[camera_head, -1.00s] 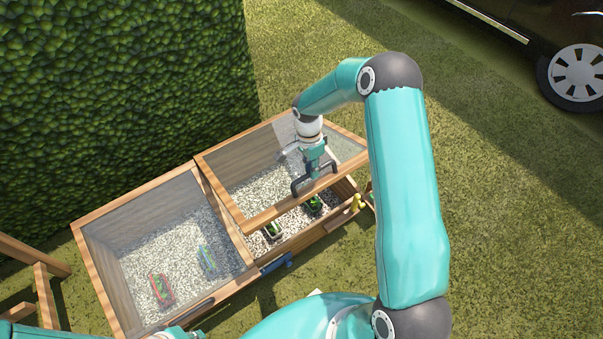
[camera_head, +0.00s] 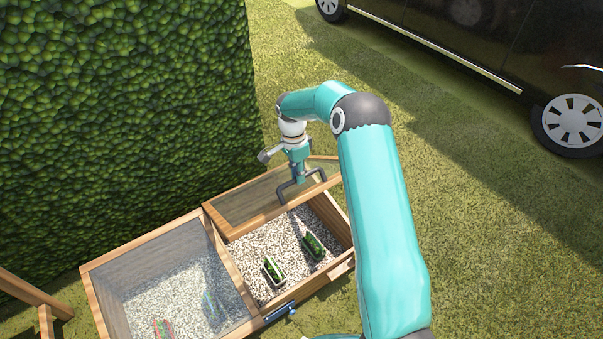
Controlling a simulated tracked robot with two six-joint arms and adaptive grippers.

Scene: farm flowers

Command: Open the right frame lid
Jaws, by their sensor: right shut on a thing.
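The right frame lid (camera_head: 262,218), a wooden frame with a clear pane, is swung well up at the back of the right cold frame (camera_head: 345,243). My right gripper (camera_head: 301,187) is shut on the lid's raised front bar, around its middle. The right frame's inside shows openly, with pale gravel (camera_head: 262,246) and two dark pots of green plants, one left (camera_head: 272,271) and one right (camera_head: 313,246). My right arm passes in front of the frame's right side and hides part of the lid there. My left gripper is out of view.
The left frame's lid (camera_head: 168,240) is closed, with pots blurred under its pane. A hedge (camera_head: 125,110) stands close behind on the left. Open grass (camera_head: 500,240) lies right, and a dark vehicle (camera_head: 460,40) stands far back.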

